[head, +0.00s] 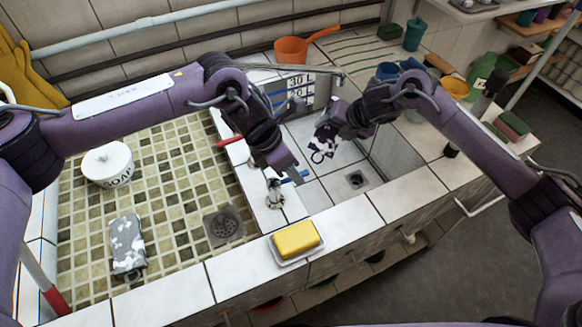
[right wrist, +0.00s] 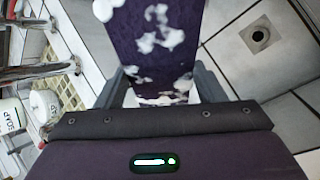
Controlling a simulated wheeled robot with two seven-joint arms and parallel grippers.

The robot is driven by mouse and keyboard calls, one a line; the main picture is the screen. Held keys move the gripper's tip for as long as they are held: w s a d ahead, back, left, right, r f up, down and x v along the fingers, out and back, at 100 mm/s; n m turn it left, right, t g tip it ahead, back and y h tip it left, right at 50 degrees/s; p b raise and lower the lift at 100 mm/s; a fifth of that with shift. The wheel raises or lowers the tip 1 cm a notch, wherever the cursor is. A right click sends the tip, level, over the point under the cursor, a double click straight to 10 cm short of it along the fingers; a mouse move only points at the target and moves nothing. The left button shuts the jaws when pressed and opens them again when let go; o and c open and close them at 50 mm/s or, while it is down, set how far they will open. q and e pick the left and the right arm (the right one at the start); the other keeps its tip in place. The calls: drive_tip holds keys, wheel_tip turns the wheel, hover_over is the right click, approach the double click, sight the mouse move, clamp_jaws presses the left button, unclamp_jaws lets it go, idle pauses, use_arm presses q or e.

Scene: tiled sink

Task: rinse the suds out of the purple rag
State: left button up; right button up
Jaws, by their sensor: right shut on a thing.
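The purple rag (right wrist: 155,45), spotted with white suds, hangs from my right gripper (right wrist: 160,95), which is shut on it. In the head view the rag (head: 325,140) is over the white-tiled basin (head: 340,192), and my right gripper (head: 340,125) partly hides it. The metal spout (head: 305,68) reaches out near the rag; I see no water running. My left gripper (head: 285,175) is low beside the tap with the blue handle (head: 297,177). Its fingers are too small to tell whether they are open or touch the handle. A red handle (head: 228,142) is farther back.
A mosaic-tiled basin at left holds a SOAP pot (head: 108,163), a sudsy grey cloth (head: 128,240) and a drain (head: 223,225). A yellow block on a dish (head: 297,240) sits on the front ledge. An orange pan (head: 292,50) stands behind. Bottles and sponges (head: 512,125) crowd the right.

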use_arm(q)
clamp_jaws()
idle(0.3)
drive_tip(key=shift+s+d+m+g, duration=0.15)
drive_tip(key=shift+s+m+g, duration=0.2)
drive_tip(key=shift+m, duration=0.5)
drive_tip(key=shift+s+d+m+g, duration=0.1)
drive_tip(key=shift+s+m+g, duration=0.25)
drive_tip(key=shift+m, duration=0.5)
unclamp_jaws()
drive_tip(key=v, duration=1.2)
